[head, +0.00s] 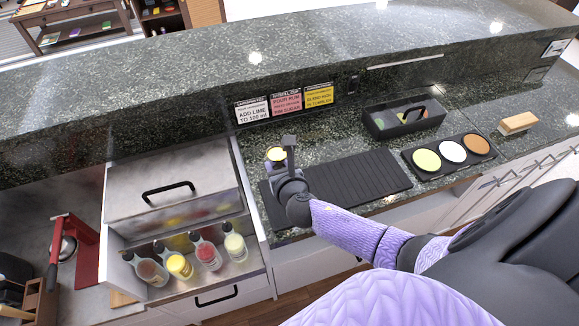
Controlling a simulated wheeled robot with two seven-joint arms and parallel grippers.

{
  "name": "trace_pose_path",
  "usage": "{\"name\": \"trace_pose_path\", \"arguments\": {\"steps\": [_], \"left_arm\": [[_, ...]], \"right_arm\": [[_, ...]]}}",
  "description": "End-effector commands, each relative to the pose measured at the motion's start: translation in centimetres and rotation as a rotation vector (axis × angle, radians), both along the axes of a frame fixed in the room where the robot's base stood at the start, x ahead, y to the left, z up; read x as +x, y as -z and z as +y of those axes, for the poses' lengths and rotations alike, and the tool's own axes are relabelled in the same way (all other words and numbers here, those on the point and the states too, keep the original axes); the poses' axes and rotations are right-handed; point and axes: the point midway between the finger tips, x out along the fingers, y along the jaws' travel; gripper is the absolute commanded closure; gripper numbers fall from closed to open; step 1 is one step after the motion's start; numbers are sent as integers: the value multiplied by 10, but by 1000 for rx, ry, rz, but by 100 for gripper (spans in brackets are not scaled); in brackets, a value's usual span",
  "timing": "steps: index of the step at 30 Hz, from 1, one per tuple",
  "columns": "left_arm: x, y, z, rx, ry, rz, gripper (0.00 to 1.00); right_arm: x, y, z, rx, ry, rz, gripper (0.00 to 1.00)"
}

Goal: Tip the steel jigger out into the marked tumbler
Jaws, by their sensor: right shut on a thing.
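My right gripper (287,165) is over the left end of the black ribbed mat (360,180), seen from behind and above. My left gripper is not in view.
An open steel cooler drawer (222,268) with several bottles is at left. A red juicer press (75,245) stands further left. A black caddy (405,122) and a tray of three coloured discs (425,176) are at right. Signs (287,103) hang on the raised counter.

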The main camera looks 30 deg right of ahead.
Motion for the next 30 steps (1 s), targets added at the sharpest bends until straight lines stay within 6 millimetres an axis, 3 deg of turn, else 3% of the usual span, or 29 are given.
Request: {"name": "trace_pose_path", "arguments": {"steps": [30], "left_arm": [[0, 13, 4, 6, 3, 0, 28]], "right_arm": [[1, -4, 7, 215, -13, -45, 100]]}}
